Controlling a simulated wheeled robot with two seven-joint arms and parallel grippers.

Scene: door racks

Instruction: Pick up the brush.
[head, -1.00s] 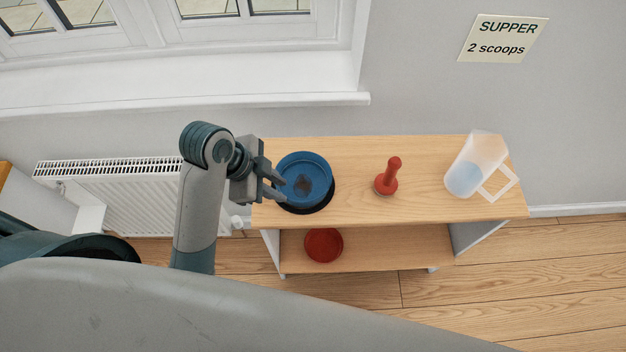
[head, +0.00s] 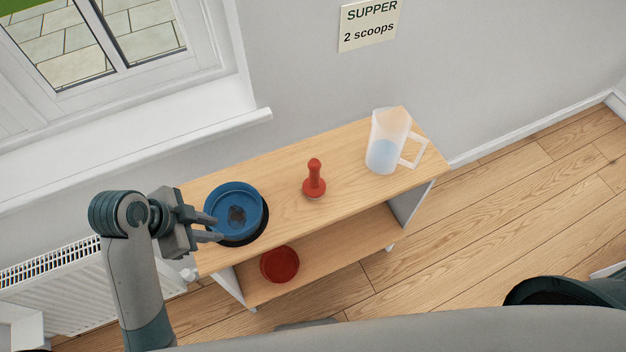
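A red upright object with a knobbed handle and a wider round base (head: 314,182) stands on the middle of the wooden shelf top; it looks like the brush, though its bristles cannot be made out. My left gripper (head: 219,229) is open and empty, at the left end of the shelf top. Its fingertips overlap the left rim of a blue bowl in the picture; I cannot tell whether they touch it. The gripper is well to the left of the red object. My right gripper is not in view.
The blue bowl (head: 222,195), with dark contents, stands at the left end of the shelf top (head: 345,150). A clear jug (head: 387,140) with bluish contents stands at the right end. A red dish (head: 279,264) is on the lower shelf. A radiator (head: 75,290) is at left.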

